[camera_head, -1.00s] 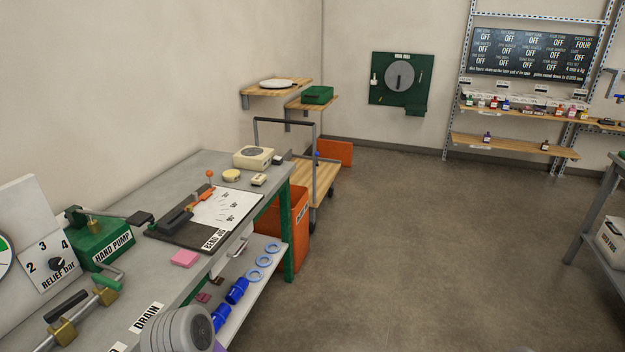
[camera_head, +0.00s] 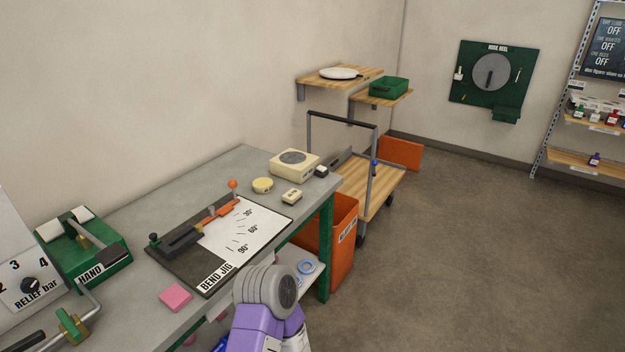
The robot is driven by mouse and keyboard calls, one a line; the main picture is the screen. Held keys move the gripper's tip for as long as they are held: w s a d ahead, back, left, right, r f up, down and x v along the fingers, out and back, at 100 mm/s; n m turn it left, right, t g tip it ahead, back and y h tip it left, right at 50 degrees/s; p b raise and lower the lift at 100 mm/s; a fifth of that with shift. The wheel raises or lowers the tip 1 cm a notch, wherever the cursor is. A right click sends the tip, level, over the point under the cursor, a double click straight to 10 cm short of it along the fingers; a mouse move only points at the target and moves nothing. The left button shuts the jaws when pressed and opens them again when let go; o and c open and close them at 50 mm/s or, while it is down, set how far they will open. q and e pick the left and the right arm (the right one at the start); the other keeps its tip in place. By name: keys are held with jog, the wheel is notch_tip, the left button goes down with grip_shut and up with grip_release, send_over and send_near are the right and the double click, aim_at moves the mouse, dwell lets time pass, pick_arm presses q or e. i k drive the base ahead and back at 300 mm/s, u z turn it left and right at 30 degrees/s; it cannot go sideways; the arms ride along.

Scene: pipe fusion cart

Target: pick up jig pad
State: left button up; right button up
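A flat pink pad (camera_head: 175,297), likely the jig pad, lies on the grey workbench (camera_head: 105,222) near its front edge. It lies just in front of the dark bend jig board (camera_head: 187,268) and does not touch it. The bend jig has a white angle sheet (camera_head: 243,232) and an orange-tipped lever (camera_head: 222,209). A grey and purple part of my own arm shows at the bottom centre, right of the pad. Neither gripper is in view.
A green hand pump (camera_head: 82,252) and a relief dial panel (camera_head: 30,287) stand left of the pad. A cream device (camera_head: 295,166) sits at the bench's far end. An orange bin (camera_head: 343,245) and a cart (camera_head: 375,190) stand beyond. Floor on the right is clear.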

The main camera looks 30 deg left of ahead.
aim_at(294, 195)
jog(key=i, duration=2.85)
jog(key=u, duration=2.5)
